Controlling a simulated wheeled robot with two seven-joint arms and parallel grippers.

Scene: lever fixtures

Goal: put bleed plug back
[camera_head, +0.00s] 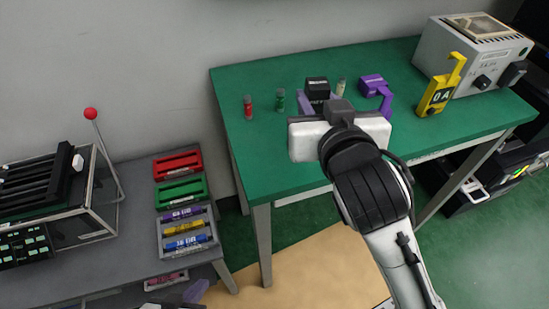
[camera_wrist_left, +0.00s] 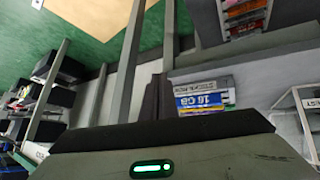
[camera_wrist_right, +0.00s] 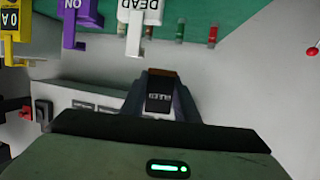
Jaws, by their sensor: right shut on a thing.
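My right gripper (camera_head: 318,92) is shut on a black block with a small white label, apparently the bleed plug (camera_wrist_right: 159,92). The plug also shows between the finger tips in the head view (camera_head: 317,84), over the back part of the green table. Its height above the table is hard to tell. My left gripper (camera_wrist_left: 160,96) is low by the grey bench; its dark fingers look shut together and empty. Only its purple-grey tip shows at the bottom of the head view (camera_head: 195,291). I cannot make out the plug's seat.
On the green table (camera_head: 290,155) stand a red peg (camera_head: 248,106), a green peg (camera_head: 281,100), a pale peg (camera_head: 341,87), a purple lever (camera_head: 376,86), a yellow lever (camera_head: 440,86) and a grey instrument (camera_head: 470,55). A white lever marked DEAD (camera_wrist_right: 137,20) shows in the right wrist view.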

